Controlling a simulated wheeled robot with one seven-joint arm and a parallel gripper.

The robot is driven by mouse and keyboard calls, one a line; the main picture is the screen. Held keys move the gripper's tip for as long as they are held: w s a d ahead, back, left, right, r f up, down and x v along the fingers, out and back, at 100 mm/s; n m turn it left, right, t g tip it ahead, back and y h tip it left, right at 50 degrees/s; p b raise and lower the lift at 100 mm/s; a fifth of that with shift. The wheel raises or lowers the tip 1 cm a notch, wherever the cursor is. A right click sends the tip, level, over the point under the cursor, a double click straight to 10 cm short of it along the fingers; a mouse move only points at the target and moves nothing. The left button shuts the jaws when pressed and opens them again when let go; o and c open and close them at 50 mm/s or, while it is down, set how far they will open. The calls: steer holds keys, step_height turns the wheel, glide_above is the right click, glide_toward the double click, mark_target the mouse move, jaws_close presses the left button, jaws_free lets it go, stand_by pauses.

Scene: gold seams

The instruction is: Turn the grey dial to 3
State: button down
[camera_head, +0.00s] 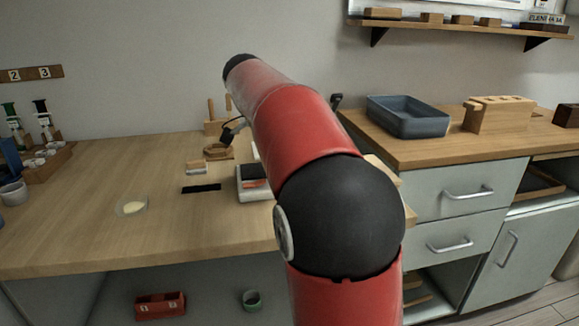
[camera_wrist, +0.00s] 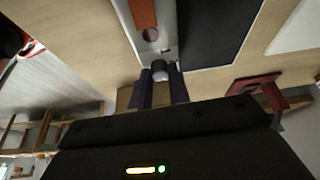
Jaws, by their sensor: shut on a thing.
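The grey dial (camera_wrist: 159,67) shows in the wrist view as a small grey knob at the edge of a pale device. My gripper (camera_wrist: 161,79) has its two dark fingers on either side of the dial and is shut on it. No numbers or pointer can be read on the dial, so its setting cannot be told. The pale device (camera_wrist: 174,46) has an orange-red strip, a round reddish spot and a dark panel. In the head view the device (camera_head: 246,190) is partly hidden behind my red arm. The gripper and dial are hidden there.
Left of the device lie a black strip (camera_head: 201,189), a small wooden block (camera_head: 196,167) and a shallow dish (camera_head: 131,206). A wooden rack (camera_head: 50,162) stands at the far left. A blue-grey tray (camera_head: 408,117) sits on the right counter. The front-left tabletop is clear.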

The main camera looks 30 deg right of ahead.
steer(key=shift+w+m+g, duration=0.1)
steer(key=shift+m+g, duration=0.2)
steer(key=shift+m, duration=0.6)
steer(key=c, duration=1.3)
jaws_free()
steer(key=shift+r, duration=0.15)
steer(key=v, duration=0.7)
steer(key=shift+r, duration=0.3)
